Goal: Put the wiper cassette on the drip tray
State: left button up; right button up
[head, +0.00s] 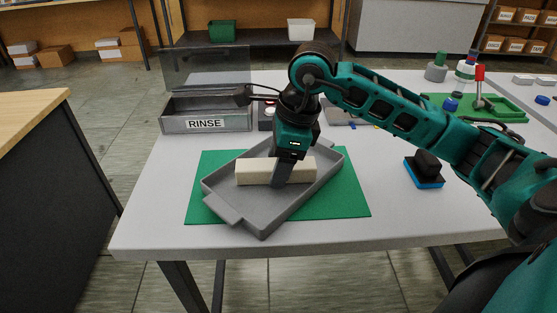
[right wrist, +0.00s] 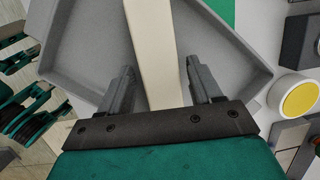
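A long cream block, apparently the wiper cassette (head: 252,171), lies in the grey drip tray (head: 262,218). The tray sits at an angle on a green mat. My right gripper (head: 280,180) points down into the tray at the block's middle. In the right wrist view, the cassette (right wrist: 157,60) runs between the two fingers of the right gripper (right wrist: 160,78). The fingers are apart, one on each side, with gaps visible beside the block. The tray floor (right wrist: 95,50) shows around it. My left gripper is not in view.
A grey bin labelled RINSE (head: 180,124) stands at the back left. A blue-based block with a black top (head: 425,180) lies to the right. A green tray with a red lever (head: 500,112) and bottles are at the back right. The front table edge is clear.

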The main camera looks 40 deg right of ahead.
jog(key=shift+o, duration=0.4)
jog(key=shift+r, duration=0.5)
jog(key=p+v, duration=0.2)
jog(key=v, duration=0.9)
jog(key=shift+s+r, duration=0.15)
jog(key=shift+r, duration=0.05)
